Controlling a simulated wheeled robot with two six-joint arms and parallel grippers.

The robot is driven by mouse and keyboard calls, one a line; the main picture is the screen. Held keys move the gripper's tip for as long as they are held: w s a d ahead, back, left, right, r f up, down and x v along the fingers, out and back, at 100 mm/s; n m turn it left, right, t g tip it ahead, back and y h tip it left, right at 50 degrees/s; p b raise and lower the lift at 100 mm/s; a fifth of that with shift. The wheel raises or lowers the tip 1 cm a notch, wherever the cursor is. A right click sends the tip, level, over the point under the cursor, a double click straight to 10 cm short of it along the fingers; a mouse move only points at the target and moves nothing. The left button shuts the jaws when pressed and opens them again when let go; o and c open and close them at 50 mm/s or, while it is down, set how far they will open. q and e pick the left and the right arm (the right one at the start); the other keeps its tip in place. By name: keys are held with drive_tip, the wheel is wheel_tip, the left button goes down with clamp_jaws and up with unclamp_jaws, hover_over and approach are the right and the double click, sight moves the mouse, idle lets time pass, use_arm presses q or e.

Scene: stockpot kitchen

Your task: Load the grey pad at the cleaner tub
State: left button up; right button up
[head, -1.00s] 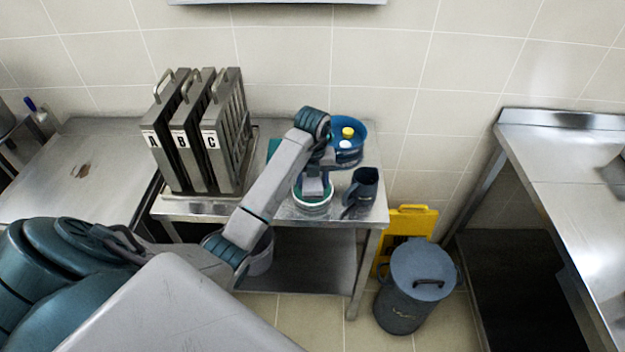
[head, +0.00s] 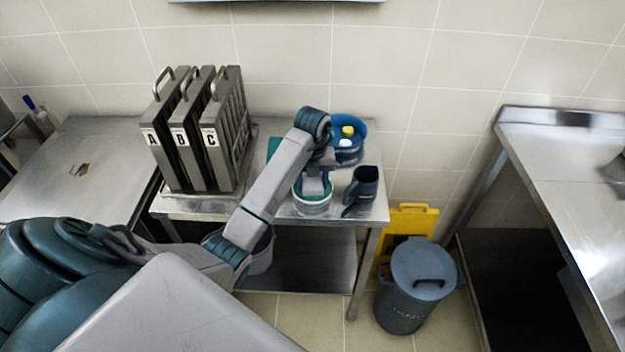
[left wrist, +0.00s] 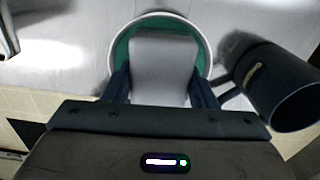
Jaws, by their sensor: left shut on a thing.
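The cleaner tub (head: 312,208) is a round white tub with green inside. It stands on the small steel table near its front edge. In the left wrist view its pale rim and green inside (left wrist: 122,50) show around the grey pad (left wrist: 165,68). My left gripper (left wrist: 160,88) is shut on the pad, one dark finger at each side. In the head view the left gripper (head: 313,184) points down at the tub's mouth. The pad lies over or within the opening; I cannot tell whether it touches the green. My right gripper is not in view.
A dark jug (head: 362,188) stands close right of the tub, and a blue bucket (head: 347,150) with yellow and white items is behind. Upright metal filters (head: 205,140) marked A, B, C stand left. A lidded grey bin (head: 410,300) and yellow sign (head: 412,220) are on the floor.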

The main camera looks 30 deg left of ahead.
sight(313, 179)
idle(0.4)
use_arm(q)
wheel_tip(313, 179, up, 5)
drive_tip(key=p, duration=0.4)
drive_tip(key=shift+f, duration=0.1)
wheel_tip(313, 179, up, 2)
drive_tip(key=shift+r+p, duration=0.15)
drive_tip(key=shift+p, duration=1)
